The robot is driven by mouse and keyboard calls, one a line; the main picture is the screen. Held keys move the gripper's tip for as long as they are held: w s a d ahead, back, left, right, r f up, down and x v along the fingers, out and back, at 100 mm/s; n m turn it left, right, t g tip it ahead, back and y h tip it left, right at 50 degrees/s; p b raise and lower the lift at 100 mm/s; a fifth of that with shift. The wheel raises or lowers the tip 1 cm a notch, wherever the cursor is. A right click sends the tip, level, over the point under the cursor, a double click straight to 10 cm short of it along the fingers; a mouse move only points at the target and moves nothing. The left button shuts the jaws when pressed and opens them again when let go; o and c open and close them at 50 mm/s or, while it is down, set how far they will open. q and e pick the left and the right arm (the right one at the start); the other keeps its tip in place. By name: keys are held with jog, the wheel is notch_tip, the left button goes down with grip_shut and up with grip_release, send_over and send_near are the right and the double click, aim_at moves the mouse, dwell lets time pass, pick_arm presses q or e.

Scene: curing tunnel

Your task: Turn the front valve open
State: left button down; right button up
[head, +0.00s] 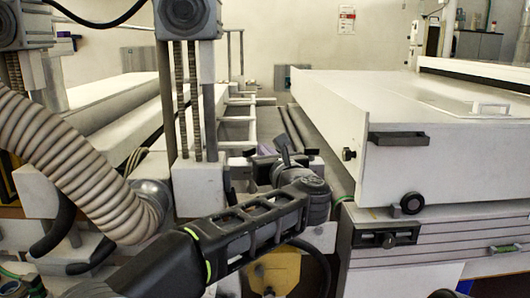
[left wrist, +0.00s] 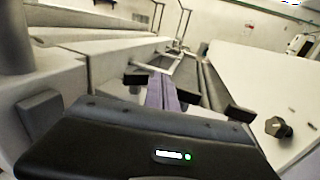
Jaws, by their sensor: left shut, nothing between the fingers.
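No part is clearly marked as the front valve. A small dark knob (head: 349,154) sticks out of the near left end of the white box, and a dark knob of like shape shows at the right of the left wrist view (left wrist: 279,127). My left gripper (head: 264,149) reaches in over the gap left of that box, apart from the knob. In the left wrist view its purple fingers (left wrist: 161,92) lie side by side, shut and empty, pointing away over the rails. My right gripper is in neither view.
The long white box (head: 440,155) with a dark handle (head: 399,139) fills the right, above a grey ribbed cabinet (head: 400,262). A ribbed hose (head: 80,165) and a post (head: 205,110) stand at left. The rail gap (head: 310,140) runs away between them.

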pick_arm(q)
jog(key=shift+s, duration=0.1)
dwell(0.4)
jog(key=b+v, duration=0.1)
jog(key=v, duration=0.6)
jog(key=shift+s, duration=0.3)
jog(key=c, duration=2.2)
grip_release()
jog(key=shift+d, duration=0.1)
